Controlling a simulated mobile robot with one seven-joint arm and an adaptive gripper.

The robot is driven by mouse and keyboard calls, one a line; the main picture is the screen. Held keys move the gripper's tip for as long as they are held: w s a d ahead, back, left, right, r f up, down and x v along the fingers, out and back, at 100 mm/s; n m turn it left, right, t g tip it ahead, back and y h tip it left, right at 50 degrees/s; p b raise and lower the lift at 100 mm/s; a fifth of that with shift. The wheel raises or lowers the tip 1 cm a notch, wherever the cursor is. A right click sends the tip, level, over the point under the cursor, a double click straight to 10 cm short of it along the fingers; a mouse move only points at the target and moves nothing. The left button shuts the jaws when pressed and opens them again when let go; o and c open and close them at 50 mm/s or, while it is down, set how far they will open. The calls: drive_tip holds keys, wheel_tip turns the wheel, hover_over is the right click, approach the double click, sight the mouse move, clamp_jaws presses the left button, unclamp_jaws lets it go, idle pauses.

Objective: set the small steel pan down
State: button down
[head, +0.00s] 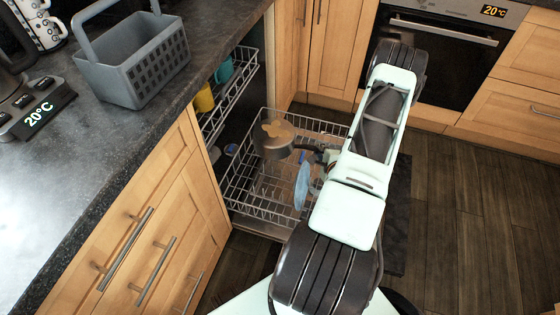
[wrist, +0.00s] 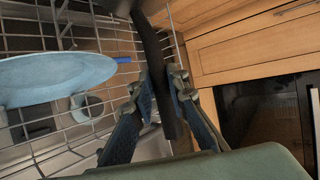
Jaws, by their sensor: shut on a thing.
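The small steel pan (head: 279,150) is over the pulled-out lower dishwasher rack (head: 238,185), with a brownish patch on its upward-facing side. I cannot tell whether it touches the wires. My gripper (head: 318,156) is shut on the pan's dark handle, at the pan's right side. In the wrist view my gripper (wrist: 162,88) has one finger on each side of the dark handle (wrist: 153,50). The pan's body is mostly out of the wrist view.
A light blue plate (head: 302,186) stands in the rack just below my gripper; it also shows in the wrist view (wrist: 55,78). The upper rack (head: 236,88) holds a yellow cup (head: 204,99) and a teal cup (head: 223,71). A grey basket (head: 135,70) stands on the counter (head: 75,150).

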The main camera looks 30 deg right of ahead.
drive_tip(key=shift+w+d+f+b, duration=1.4)
drive_tip(key=shift+w+d+f, duration=0.35)
drive_tip(key=shift+f, duration=1)
drive_tip(key=shift+w+d+f+b, duration=1.5)
drive_tip(key=shift+w+f, duration=0.4)
drive_tip(key=shift+f, duration=0.8)
drive_tip(key=shift+w+d+f+b, duration=1.3)
drive_tip(key=shift+w+d+f, duration=0.5)
drive_tip(key=shift+f, duration=0.95)
drive_tip(key=shift+f+b, duration=0.4)
drive_tip(key=shift+f, duration=0.25)
drive_tip(key=c, duration=1.9)
unclamp_jaws()
drive_tip(key=shift+s+f, duration=0.1)
drive_tip(key=shift+s, duration=0.05)
